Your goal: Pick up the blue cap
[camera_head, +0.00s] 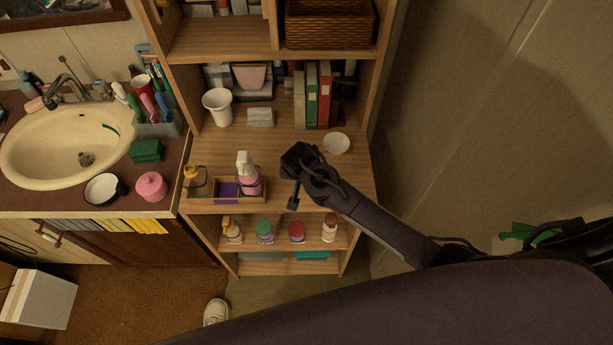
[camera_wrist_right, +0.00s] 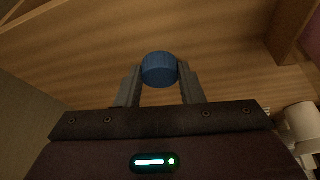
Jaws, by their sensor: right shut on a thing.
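The blue cap (camera_wrist_right: 159,69) is a small round blue piece in the right wrist view. It sits between the two grey fingertips of my right gripper (camera_wrist_right: 160,80), which is shut on it. In the head view my right gripper (camera_head: 293,198) is over the front part of the wooden shelf's worktop, right of the small tray. The cap cannot be made out there, hidden by the gripper. In the wrist view a wood surface lies behind the cap; I cannot tell the gap. My left gripper is not in view.
Several capped bottles stand on the lower shelf (camera_head: 281,237). A sink counter (camera_head: 165,207) is at left.

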